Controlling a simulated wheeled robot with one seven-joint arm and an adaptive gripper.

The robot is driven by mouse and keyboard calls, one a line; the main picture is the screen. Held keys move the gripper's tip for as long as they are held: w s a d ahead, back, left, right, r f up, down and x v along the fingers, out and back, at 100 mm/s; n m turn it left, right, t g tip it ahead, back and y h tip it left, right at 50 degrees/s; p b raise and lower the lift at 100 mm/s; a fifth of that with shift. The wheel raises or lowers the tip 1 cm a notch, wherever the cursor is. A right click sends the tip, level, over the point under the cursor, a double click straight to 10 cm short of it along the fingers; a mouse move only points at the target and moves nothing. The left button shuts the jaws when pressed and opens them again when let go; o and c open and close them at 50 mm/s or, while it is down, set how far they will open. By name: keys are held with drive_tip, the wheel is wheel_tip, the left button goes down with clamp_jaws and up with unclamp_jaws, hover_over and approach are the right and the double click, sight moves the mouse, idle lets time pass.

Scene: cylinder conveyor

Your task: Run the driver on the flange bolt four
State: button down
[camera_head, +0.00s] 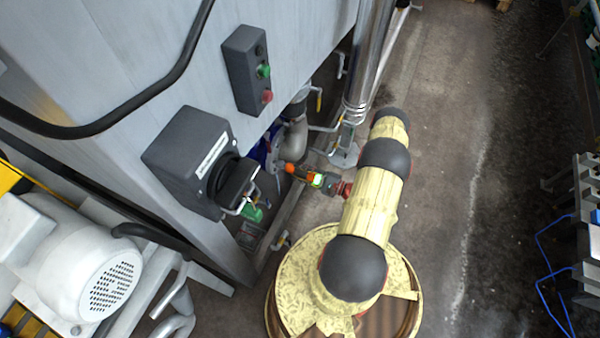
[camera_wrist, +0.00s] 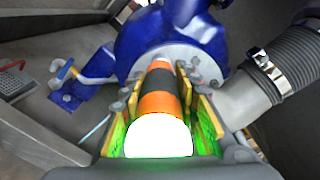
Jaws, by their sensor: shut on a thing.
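My gripper (camera_wrist: 162,98) is shut on the driver (camera_wrist: 157,103), an orange tool with a black band and a bright white near end. Its far end points at the grey flange (camera_wrist: 196,58) on the blue pump (camera_wrist: 150,38). A few bolts (camera_wrist: 215,84) show around the flange; the driver's tip and whatever lies beyond it are hidden, so I cannot tell whether it touches a bolt or which is number four. In the head view my gripper (camera_head: 316,180) is beside the pipework, with the driver's orange end (camera_head: 290,169) towards the flange.
A ribbed hose with a metal clamp (camera_wrist: 272,72) is close on the right in the wrist view. In the head view, a grey cabinet (camera_head: 110,60) with a switch box (camera_head: 190,155) stands left of my arm. A steel pipe (camera_head: 368,60) rises behind.

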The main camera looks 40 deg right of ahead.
drive_tip(key=shift+x, duration=0.9)
idle(3.4)
drive_tip(key=shift+s+r, duration=0.1)
idle(1.4)
drive_tip(key=shift+v, duration=1.65)
